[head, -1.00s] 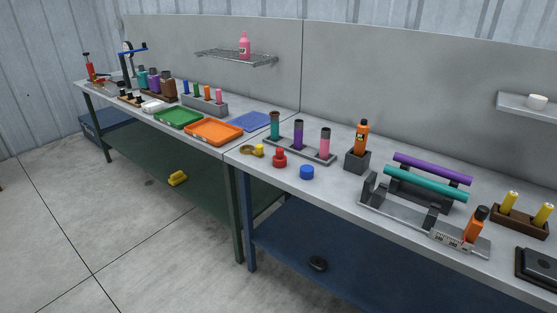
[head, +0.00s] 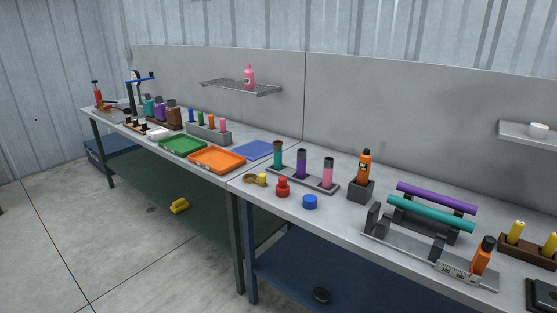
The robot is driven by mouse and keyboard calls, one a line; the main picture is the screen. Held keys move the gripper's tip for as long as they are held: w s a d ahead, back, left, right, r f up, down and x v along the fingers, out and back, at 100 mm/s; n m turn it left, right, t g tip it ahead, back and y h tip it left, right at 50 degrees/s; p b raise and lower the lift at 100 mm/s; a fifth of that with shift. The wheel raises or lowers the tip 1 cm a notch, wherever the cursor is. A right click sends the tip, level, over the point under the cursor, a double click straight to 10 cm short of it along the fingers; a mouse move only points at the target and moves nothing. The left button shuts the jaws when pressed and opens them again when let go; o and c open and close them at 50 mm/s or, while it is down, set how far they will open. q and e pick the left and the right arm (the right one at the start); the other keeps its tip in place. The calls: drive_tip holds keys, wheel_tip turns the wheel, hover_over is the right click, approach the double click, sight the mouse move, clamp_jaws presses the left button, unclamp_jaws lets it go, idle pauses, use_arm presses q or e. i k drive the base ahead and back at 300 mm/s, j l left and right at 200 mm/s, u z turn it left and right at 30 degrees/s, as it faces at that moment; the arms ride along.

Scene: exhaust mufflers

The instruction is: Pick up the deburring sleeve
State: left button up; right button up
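I cannot tell for certain which thing is the deburring sleeve. On the near bench, a grey rack (head: 316,184) holds three upright dark-topped cylinders: teal (head: 277,154), purple (head: 301,165) and pink (head: 328,174). In front of them lie a red stepped knob-like piece (head: 282,189), a blue round cap-like piece (head: 310,202), and a small yellow piece (head: 262,180) beside a brass-coloured ring (head: 249,180). Neither of my grippers shows in the head view.
An orange bottle (head: 364,168) stands in a dark block. Orange (head: 217,160), green (head: 183,145) and blue trays (head: 252,150) lie further left. Grey back panels rise behind both benches.

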sight(282, 189)
drive_tip(key=i+j+z, duration=0.1)
drive_tip(key=i+j, duration=0.15)
drive_tip(key=i+j+z, duration=0.1)
drive_tip(key=i+j, duration=0.15)
drive_tip(key=j, duration=0.15)
drive_tip(key=i+j+z, duration=0.1)
drive_tip(key=i+j, duration=0.15)
drive_tip(key=i+j+z, duration=0.1)
drive_tip(key=i+j, duration=0.15)
drive_tip(key=j, duration=0.25)
drive_tip(key=i+j+z, duration=0.1)
drive_tip(key=j, duration=0.3)
drive_tip(key=i+j+z, duration=0.1)
drive_tip(key=i+j, duration=0.2)
drive_tip(key=j, duration=0.1)
